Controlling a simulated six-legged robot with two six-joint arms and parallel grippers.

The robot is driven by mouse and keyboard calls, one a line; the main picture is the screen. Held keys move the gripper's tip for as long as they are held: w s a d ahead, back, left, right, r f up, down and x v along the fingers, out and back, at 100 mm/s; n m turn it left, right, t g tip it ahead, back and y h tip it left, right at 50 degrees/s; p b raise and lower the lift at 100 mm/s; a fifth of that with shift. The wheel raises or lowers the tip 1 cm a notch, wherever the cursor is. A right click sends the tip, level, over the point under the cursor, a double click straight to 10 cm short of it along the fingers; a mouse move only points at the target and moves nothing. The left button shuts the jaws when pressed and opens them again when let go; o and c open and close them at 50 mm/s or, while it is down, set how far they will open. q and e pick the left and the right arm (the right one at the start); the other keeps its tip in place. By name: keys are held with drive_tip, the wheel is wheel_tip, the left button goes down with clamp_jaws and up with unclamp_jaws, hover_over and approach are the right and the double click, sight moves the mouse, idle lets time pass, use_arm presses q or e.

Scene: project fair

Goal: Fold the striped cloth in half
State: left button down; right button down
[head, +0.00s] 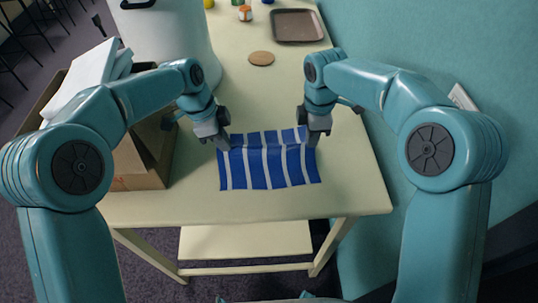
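The blue and white striped cloth (265,168) lies near the front edge of the cream table, its stripes running front to back. A crease or bend crosses it from side to side near its far edge, and the stripes shift direction there. My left gripper (223,142) is at the cloth's far left corner. My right gripper (313,141) is at its far right side. Both sets of fingertips overlap the cloth in the head view. The fingers are too small and dark to show whether they are shut on it.
A cardboard box (143,160) with white papers (88,78) stands left of the cloth. Behind it is a large white bin (170,40). A round cork coaster (261,58), a brown tray (297,25) and small jars (245,13) are farther back. A teal wall borders the right.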

use_arm(q)
wheel_tip(320, 180, up, 11)
drive_tip(key=y+p, duration=0.3)
drive_tip(key=p, duration=0.7)
drive_tip(key=shift+d+r, duration=0.2)
drive_tip(key=shift+d, duration=0.15)
drive_tip(key=shift+a, duration=0.1)
